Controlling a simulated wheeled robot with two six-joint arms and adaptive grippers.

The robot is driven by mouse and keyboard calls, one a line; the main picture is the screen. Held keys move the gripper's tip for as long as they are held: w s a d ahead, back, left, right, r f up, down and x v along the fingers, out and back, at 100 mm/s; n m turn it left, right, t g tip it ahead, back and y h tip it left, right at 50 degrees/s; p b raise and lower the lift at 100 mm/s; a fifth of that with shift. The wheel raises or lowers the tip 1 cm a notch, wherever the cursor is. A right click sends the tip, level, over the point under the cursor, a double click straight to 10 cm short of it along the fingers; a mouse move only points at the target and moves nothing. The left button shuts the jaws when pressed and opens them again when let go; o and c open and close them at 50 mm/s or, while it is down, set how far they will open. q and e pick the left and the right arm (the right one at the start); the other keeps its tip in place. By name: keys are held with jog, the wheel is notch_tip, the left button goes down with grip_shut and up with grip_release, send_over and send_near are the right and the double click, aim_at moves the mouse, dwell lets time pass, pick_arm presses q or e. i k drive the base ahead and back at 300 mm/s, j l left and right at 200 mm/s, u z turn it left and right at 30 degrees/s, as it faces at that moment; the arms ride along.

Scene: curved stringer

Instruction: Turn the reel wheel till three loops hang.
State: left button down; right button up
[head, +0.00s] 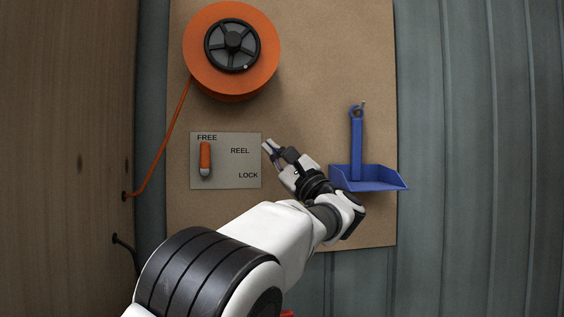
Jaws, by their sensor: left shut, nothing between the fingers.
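The orange reel (201,52) is mounted high on the brown board. Its black spoked wheel (233,38) faces me, with a small pale spot near its lower rim. An orange cord (176,111) runs from the reel's left side down to a hole at the left. I see no hanging loops. A grey plate (238,171) below reads FREE, REEL and LOCK. Its orange lever (205,156) stands upright under FREE. My left gripper (268,146) is shut and empty at the plate's right edge, below and right of the reel. My right gripper is not in view.
A blue dustpan (362,179) hangs from a hook on the board's right side, close to my left wrist. A wooden panel (62,150) stands at the left, with a short black cable (124,246) beside it. The board's upper right is clear.

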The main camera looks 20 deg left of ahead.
aim_at(231, 45)
jog(key=k+l, duration=0.1)
jog(key=l, duration=0.25)
jog(key=k+l, duration=0.1)
jog(key=l, duration=0.25)
jog(key=k+l, duration=0.1)
jog(key=l, duration=0.2)
jog(key=k+l, duration=0.15)
jog(key=l, duration=0.2)
